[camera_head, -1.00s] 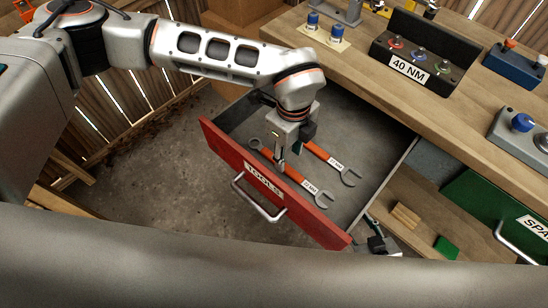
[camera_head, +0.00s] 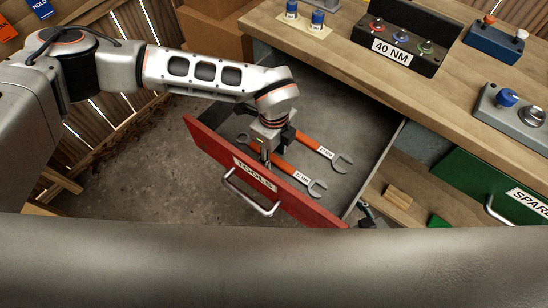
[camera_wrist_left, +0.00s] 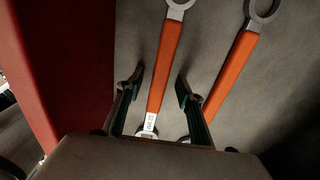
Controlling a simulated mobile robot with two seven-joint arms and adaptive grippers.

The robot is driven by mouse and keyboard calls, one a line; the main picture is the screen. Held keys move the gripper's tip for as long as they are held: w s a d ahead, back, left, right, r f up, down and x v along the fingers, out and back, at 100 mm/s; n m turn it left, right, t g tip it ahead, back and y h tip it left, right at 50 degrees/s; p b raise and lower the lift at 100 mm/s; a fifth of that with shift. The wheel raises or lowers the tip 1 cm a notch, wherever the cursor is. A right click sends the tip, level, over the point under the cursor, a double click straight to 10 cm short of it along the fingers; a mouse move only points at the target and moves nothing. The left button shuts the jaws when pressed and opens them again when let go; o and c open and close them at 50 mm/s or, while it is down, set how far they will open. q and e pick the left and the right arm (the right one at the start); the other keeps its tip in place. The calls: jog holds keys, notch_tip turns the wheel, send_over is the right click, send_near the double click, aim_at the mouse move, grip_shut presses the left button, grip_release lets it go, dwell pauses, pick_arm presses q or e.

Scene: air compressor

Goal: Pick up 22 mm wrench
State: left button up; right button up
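The 22 mm wrench (camera_head: 284,167) lies in the open tool drawer, nearer the red front. It has an orange handle, metal ends and a white 22 MM label. In the wrist view, the wrench (camera_wrist_left: 166,60) runs lengthwise between the fingers of my left gripper (camera_wrist_left: 156,82). The fingers are apart, one on each side of the handle, with visible gaps. In the head view, my left gripper (camera_head: 267,160) points down over this wrench and hides part of it. A second orange wrench (camera_head: 315,145) lies behind it, also in the wrist view (camera_wrist_left: 230,75). My right gripper is not seen.
The drawer's red front panel (camera_head: 215,150), marked TOOLS, stands close to my left gripper. The wooden workbench (camera_head: 345,70) overhangs the back and carries a 40 NM block (camera_head: 400,50). A green SPARE drawer (camera_head: 480,185) is at right. The drawer floor is otherwise clear.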

pick_arm(q)
grip_shut()
